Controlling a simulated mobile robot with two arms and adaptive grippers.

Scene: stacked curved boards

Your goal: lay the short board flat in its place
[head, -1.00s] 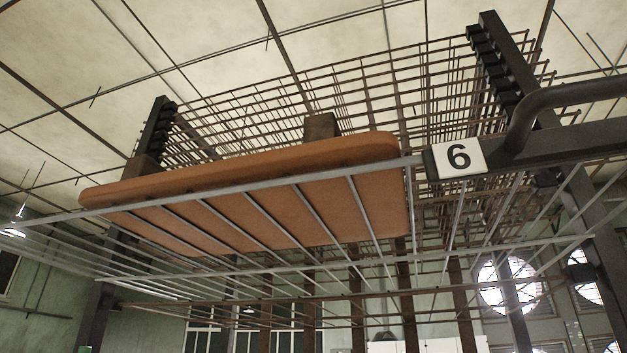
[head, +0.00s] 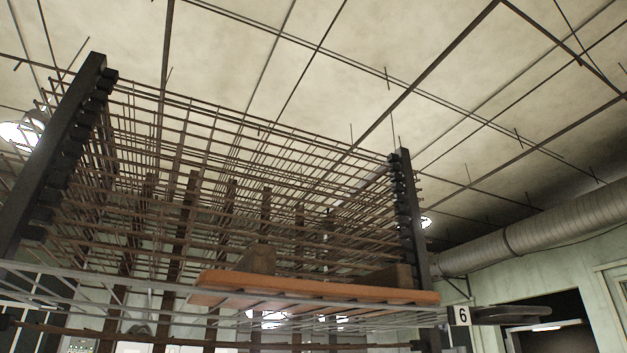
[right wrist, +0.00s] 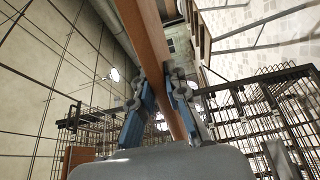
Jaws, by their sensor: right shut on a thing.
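My right gripper (right wrist: 159,84) shows in the right wrist view with its blue and grey fingers on both faces of a brown board (right wrist: 152,40). It is shut on this board, which runs up past the top edge; its far end is cut off, so I cannot tell its full length. In the head view an orange-brown board (head: 320,287) with rounded edges lies flat on a wire shelf (head: 100,285), low and right of the middle. Neither gripper shows in the head view.
Above the shelf stand tiers of rusty wire grid (head: 240,150) between a dark left post (head: 55,150) and a right post (head: 410,220). Wooden blocks (head: 258,260) stand behind the lying board. A number 6 plate (head: 461,316) marks the shelf's right end. A round duct (head: 550,228) runs at right.

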